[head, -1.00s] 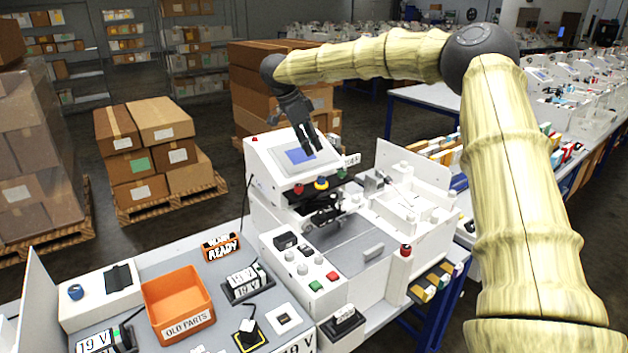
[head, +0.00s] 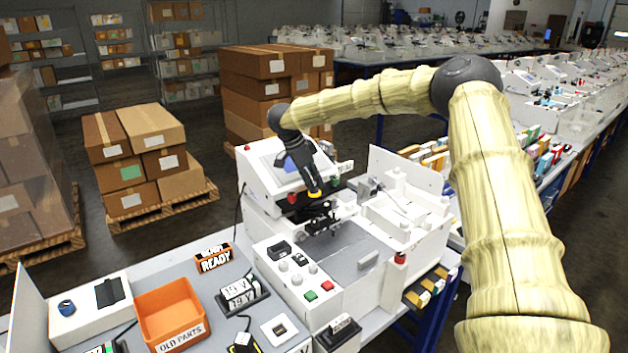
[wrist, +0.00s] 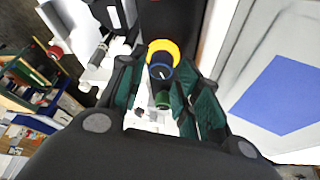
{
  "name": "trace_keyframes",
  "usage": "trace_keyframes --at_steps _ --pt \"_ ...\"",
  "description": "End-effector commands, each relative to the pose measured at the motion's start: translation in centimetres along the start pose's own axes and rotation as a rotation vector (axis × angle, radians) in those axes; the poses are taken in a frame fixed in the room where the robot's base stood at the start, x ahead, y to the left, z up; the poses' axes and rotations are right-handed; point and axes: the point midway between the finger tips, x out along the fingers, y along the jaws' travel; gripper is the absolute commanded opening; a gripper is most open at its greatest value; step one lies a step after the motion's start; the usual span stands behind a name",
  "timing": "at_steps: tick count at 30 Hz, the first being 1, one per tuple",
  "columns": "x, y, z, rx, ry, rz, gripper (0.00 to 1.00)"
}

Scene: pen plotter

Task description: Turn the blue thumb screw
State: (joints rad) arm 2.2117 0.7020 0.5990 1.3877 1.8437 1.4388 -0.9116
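A small round part with a blue rim, which looks like the blue thumb screw (wrist: 160,72), shows between the fingers in the wrist view. A yellow ring (wrist: 162,48) shows just beyond it and a dark green part (wrist: 162,99) just below it. My gripper (wrist: 158,88) is open, its green-padded fingers on either side with visible gaps. In the head view, my gripper (head: 315,190) points down at the plotter's dark carriage (head: 318,216), below the tilted screen (head: 284,160). There the fingers and carriage hide the screw; contact cannot be told.
A red button (head: 292,198) and a yellow part (head: 315,194) sit close to the fingers. White fixtures (head: 405,200) stand to the right. A blue knob (head: 67,308) on a white box and an orange bin (head: 168,312) are at the left front.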

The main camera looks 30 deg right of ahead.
Motion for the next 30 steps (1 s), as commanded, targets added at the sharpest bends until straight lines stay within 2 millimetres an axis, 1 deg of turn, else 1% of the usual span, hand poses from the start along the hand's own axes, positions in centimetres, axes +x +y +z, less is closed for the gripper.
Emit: trace_keyframes --at_steps 6,14,15,17,18,20,30 --pt "1.1 0.0 0.0 0.0 0.0 0.0 0.33" --pt "1.3 0.0 0.0 0.0 0.0 0.0 0.33" --pt "1.3 0.0 0.0 0.0 0.0 0.0 0.3" --pt "1.3 0.0 0.0 0.0 0.0 0.0 0.19" --pt "1.3 0.0 0.0 0.0 0.0 0.0 0.11" --pt "1.3 0.0 0.0 0.0 0.0 0.0 0.0" --pt "1.2 0.0 0.0 0.029 0.001 0.013 0.0"
